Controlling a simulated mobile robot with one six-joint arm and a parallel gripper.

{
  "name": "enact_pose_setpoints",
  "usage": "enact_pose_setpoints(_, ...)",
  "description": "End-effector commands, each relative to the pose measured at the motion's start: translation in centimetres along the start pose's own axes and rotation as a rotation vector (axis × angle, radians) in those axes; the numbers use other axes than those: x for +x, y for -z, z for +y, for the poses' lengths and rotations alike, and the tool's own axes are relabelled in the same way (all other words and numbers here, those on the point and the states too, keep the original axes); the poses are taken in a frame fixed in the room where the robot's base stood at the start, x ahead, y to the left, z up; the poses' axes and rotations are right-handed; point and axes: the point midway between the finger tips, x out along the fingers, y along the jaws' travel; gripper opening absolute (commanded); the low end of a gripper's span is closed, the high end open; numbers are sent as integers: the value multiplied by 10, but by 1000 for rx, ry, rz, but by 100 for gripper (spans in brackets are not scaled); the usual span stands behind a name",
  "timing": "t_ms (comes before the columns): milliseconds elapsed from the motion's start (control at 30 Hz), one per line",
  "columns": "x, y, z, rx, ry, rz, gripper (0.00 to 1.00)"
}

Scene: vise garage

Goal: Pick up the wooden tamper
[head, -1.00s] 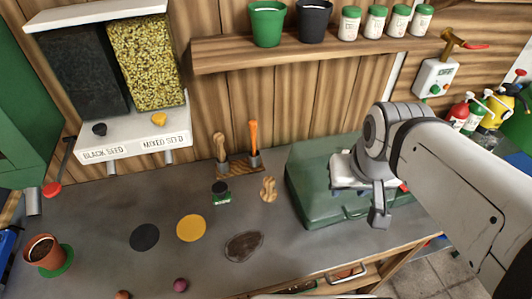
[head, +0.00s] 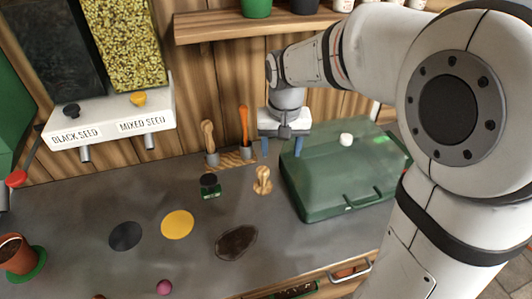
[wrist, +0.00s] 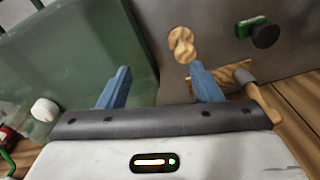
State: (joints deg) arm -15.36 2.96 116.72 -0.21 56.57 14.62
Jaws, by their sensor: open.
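The wooden tamper (head: 262,182) is a small light-wood piece with a rounded top, standing on the grey bench just left of the green case. In the wrist view the tamper (wrist: 182,45) shows beyond the tip of the right finger, apart from it. My gripper (head: 282,147) is open, with its two blue fingers above the back of the bench, behind and slightly right of the tamper. In the wrist view nothing lies between the fingers of my gripper (wrist: 160,72).
The green case (head: 335,185) stands close on the right. A shelf (head: 225,28) overhangs the back.

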Motion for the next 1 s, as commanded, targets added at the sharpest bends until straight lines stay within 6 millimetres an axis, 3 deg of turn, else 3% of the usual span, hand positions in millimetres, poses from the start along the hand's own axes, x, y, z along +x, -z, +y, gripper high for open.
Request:
enact_pose_setpoints(33, 20, 9, -10, -3, -3, -18, 59)
enact_pose_setpoints(100, 35, 18, -20, -4, -6, -34, 59)
enact_pose_setpoints(300, 58, 33, -37, -3, -13, -62, 59)
enact_pose_setpoints(1000, 135, 28, -43, -1, -14, -65, 59)
